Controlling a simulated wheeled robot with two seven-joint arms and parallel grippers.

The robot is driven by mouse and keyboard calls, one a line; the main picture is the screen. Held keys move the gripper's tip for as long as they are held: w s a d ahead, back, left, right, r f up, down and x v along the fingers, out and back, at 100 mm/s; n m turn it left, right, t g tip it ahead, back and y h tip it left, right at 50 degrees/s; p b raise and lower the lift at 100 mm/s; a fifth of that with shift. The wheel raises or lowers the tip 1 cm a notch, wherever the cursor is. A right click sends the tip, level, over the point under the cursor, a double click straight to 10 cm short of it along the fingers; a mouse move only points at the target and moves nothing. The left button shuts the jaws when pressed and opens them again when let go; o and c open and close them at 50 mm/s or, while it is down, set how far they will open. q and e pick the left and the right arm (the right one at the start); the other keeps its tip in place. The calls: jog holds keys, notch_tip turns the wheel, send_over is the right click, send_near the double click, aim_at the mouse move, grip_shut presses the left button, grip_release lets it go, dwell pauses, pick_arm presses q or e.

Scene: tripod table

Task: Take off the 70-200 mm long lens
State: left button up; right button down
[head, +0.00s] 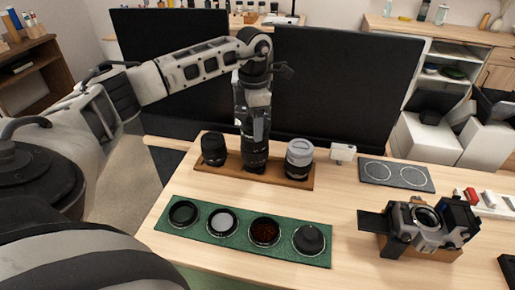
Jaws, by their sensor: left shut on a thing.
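A camera (407,222) rests on a wooden block (432,254) at the right of the table, with its round front facing up and no long lens on it. A dark long lens (254,158) stands upright in the middle of the wooden lens rack (214,170). My left gripper (254,135) points down at the rack and is shut on the upper part of this lens, which it partly hides. Whether the lens's foot touches the rack is hard to tell. My right gripper is not in view.
A short black lens (213,149) and a pale grey lens (299,158) stand close on either side. The green mat (170,233) in front holds several round filters and caps. A dark mat with two rings (377,175) lies right. Large black panels (345,90) stand behind.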

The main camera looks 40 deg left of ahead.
pick_arm(q)
jog(key=shift+r, duration=2.6)
